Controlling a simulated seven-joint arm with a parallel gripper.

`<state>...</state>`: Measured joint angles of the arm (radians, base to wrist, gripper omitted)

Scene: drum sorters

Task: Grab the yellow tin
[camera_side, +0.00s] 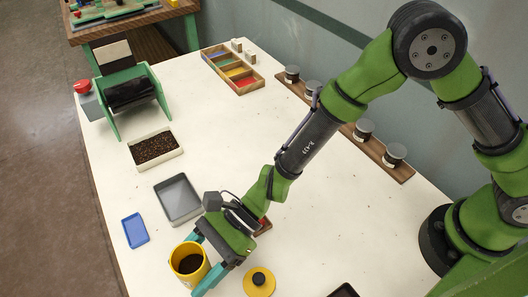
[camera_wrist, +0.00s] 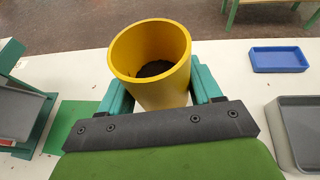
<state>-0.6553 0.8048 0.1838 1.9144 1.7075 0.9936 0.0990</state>
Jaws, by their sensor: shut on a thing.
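The yellow tin (camera_side: 190,268) stands upright at the front end of the white table, open at the top with dark contents inside. My gripper (camera_side: 200,264) is shut on it, with one teal finger on each side. In the wrist view, the tin (camera_wrist: 155,88) sits between the two teal fingers of my gripper (camera_wrist: 160,85), and its wide mouth shows dark grains. The tin's lower part is hidden by the gripper's dark bar. Whether its base touches the table cannot be told.
A yellow disc with a dark knob (camera_side: 259,282) lies right of the tin. A blue tray (camera_side: 135,230) and a grey tray (camera_side: 178,199) lie beyond it. Farther back are a tray of dark grains (camera_side: 155,149), a green-framed drum (camera_side: 128,94) and a rack of jars (camera_side: 393,167). The table's middle is clear.

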